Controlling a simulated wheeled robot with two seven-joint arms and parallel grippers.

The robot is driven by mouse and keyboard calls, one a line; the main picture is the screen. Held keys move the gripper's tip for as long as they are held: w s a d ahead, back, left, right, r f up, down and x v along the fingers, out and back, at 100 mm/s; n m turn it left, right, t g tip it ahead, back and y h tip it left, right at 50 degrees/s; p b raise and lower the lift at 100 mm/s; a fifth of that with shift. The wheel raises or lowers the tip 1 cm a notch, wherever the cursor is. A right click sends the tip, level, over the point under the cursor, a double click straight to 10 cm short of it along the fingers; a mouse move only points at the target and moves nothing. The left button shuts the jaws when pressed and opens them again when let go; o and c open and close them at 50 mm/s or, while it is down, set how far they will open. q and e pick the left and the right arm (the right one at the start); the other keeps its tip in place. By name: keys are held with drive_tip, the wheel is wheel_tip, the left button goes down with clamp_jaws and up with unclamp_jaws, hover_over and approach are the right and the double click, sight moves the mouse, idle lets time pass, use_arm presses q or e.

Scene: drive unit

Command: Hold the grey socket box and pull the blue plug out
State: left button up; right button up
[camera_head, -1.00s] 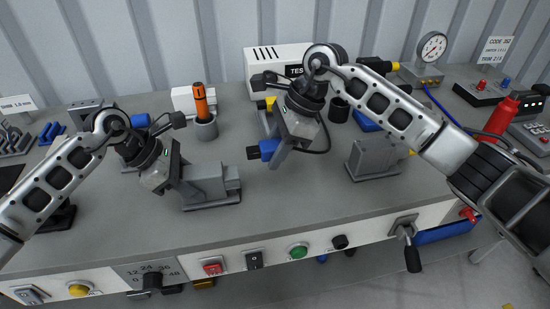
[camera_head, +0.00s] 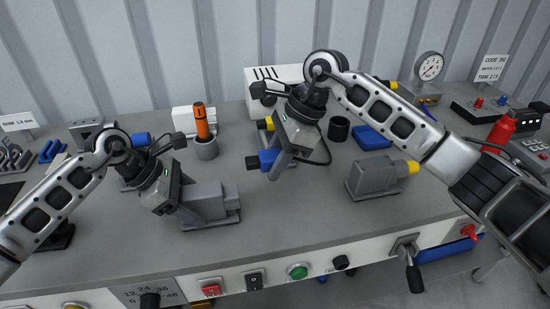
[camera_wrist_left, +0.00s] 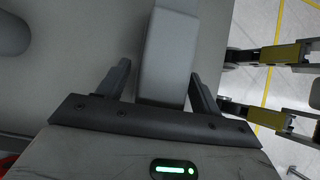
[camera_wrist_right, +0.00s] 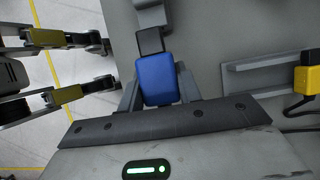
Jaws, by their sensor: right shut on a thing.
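The grey socket box (camera_head: 208,203) stands on the bench, left of centre. My left gripper (camera_head: 178,193) is at its left end. In the left wrist view, the box (camera_wrist_left: 168,55) lies between the spread fingers (camera_wrist_left: 160,88), with a visible gap at the left finger. The blue plug (camera_head: 268,158) is held up right of the box, its black tip pointing left and clear of the box. My right gripper (camera_head: 276,165) is shut on the plug. In the right wrist view the plug (camera_wrist_right: 157,80) sits between both fingers (camera_wrist_right: 158,88).
A second grey box with a yellow end (camera_head: 372,180) stands to the right. An orange-handled tool stands in a grey cup (camera_head: 206,148) behind the socket box. A white tester (camera_head: 285,80) and a black cup (camera_head: 339,128) are behind the right gripper.

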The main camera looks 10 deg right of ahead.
use_arm(q)
drive_tip(key=v, duration=1.2)
